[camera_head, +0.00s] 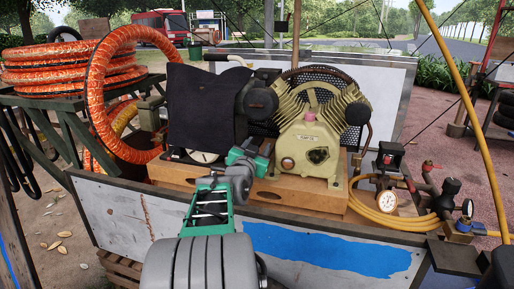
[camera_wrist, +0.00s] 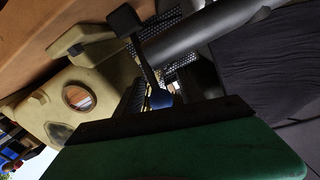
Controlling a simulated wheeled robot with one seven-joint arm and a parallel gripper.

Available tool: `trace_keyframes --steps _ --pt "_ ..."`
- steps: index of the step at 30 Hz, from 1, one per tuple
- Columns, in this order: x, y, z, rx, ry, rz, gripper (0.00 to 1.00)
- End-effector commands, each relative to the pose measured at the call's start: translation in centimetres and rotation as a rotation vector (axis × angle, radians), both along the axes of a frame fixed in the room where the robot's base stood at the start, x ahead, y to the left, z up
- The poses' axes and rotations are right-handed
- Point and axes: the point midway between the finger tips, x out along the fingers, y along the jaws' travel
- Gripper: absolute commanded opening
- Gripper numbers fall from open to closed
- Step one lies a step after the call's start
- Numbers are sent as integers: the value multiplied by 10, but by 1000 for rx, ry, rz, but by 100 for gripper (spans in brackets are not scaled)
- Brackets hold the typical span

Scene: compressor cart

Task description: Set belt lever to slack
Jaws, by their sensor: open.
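My gripper (camera_head: 252,150) is in front of the compressor, between the black cloth cover and the pale yellow-green pump. In the head view, my gripper and wrist hide this spot, and no slack marking is readable.
The pump (camera_head: 308,145) and black cover (camera_head: 203,108) stand on a wooden base (camera_head: 280,192) in the cart. Orange hose coils (camera_head: 65,62) are on the left. A pressure gauge (camera_head: 387,202) and yellow hose are on the right. The cart's front panel (camera_head: 120,215) rises before them.

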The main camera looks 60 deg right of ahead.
Motion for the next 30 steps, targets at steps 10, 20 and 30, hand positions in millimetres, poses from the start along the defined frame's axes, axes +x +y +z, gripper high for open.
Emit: trace_keyframes --steps 10,20,30 --pt "1 1 0 -1 0 2 30" --pt "1 1 0 -1 0 2 3" --pt "1 1 0 0 0 2 0"
